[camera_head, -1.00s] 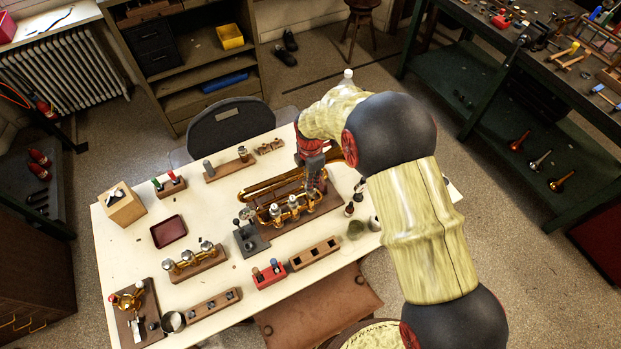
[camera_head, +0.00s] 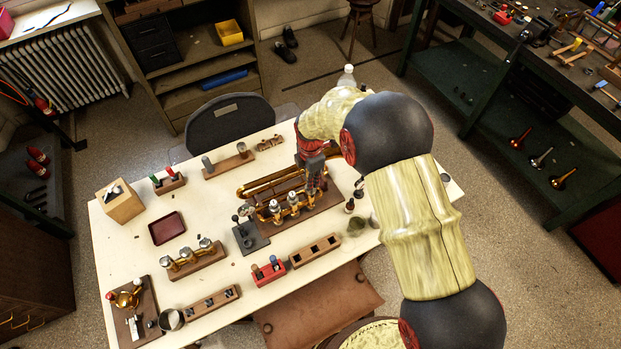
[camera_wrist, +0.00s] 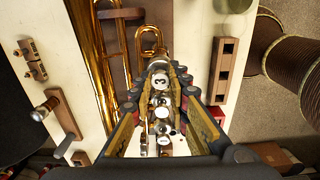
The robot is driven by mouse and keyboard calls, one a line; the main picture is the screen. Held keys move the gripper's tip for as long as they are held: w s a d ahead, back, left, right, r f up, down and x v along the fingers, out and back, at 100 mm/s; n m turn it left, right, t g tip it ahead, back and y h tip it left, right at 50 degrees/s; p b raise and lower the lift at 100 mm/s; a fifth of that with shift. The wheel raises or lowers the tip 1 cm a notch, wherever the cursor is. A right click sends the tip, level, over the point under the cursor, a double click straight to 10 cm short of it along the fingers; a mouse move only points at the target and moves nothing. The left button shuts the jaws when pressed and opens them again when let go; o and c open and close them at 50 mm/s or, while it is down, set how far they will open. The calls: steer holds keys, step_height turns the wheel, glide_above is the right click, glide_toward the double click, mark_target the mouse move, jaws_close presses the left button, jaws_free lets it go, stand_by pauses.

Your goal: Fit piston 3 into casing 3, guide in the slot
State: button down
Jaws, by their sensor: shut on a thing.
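The brass horn (camera_head: 264,185) lies on a wooden stand in the middle of the table, its silver-topped valve casings in a row along its front. My gripper (camera_head: 315,190) is over the right end of this row. In the wrist view my gripper (camera_wrist: 162,84) is shut on piston 3 (camera_wrist: 161,83), whose pale end shows a "3". The piston is in line with the valve row. Casing 3 and its slot are hidden under the fingers and piston, so I cannot tell how deep the piston sits or how its guide is turned.
A grey stand (camera_head: 250,236) is close in front of the horn. A wooden block with square holes (camera_head: 316,251) and a red holder (camera_head: 268,272) are nearer the front edge. A dark red tray (camera_head: 167,228) lies left. Small bottles and a cup stand right of the horn.

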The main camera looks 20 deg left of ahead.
steer(key=shift+f+b, duration=0.7)
steer(key=shift+f, duration=0.5)
steer(key=c, duration=1.7)
jaws_free()
steer(key=shift+o, duration=0.3)
step_height(320, 180, up, 12)
